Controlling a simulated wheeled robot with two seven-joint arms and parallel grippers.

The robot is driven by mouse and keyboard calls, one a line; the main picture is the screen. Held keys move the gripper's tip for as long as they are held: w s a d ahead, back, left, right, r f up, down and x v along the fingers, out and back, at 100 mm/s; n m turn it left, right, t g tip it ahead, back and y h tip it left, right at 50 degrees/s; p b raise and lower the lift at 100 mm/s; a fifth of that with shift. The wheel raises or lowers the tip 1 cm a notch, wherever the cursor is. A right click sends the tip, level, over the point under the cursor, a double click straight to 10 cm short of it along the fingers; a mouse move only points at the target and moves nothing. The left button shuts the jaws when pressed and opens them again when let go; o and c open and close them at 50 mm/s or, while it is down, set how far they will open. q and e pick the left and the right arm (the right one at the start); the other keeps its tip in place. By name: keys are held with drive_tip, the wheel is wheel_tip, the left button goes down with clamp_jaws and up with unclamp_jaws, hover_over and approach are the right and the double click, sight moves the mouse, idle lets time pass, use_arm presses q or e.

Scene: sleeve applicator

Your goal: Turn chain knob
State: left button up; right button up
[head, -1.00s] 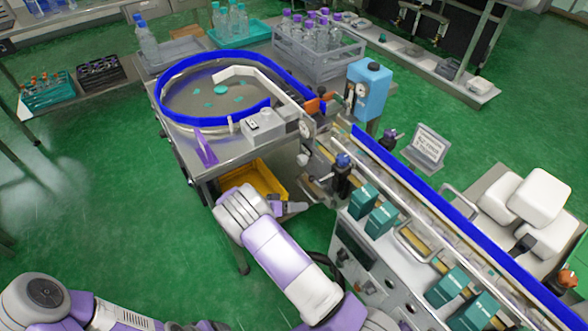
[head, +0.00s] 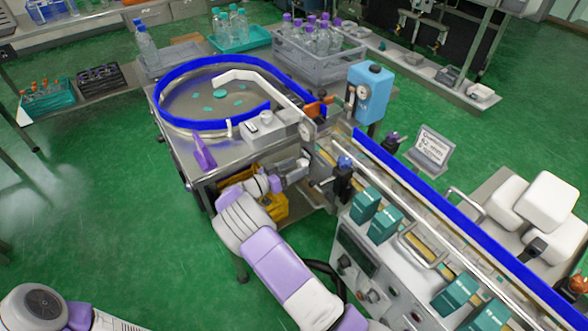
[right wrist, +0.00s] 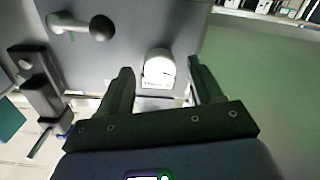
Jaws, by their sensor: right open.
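In the right wrist view a pale, round-topped knob (right wrist: 158,66) stands out from a grey panel. I take it to be the chain knob, though no label on it is readable. My right gripper (right wrist: 160,75) is open, with one dark finger on each side of the knob and a gap visible to both. In the head view my right gripper (head: 302,170) is at the near end of the conveyor, beside the turntable, and hides the knob there. My left gripper is out of the head view; only part of my left arm shows at the lower left.
A lever with a black ball (right wrist: 102,27) sits left of the knob. A black clamp post with a blue top (head: 343,172) stands right of my right gripper. The turntable's blue rim (head: 170,77) and a yellow bin (head: 274,206) are close. Green floor is open at left.

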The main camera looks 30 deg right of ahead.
drive_tip(key=c, duration=1.1)
drive_tip(key=shift+o, duration=0.2)
drive_tip(key=shift+n, duration=0.4)
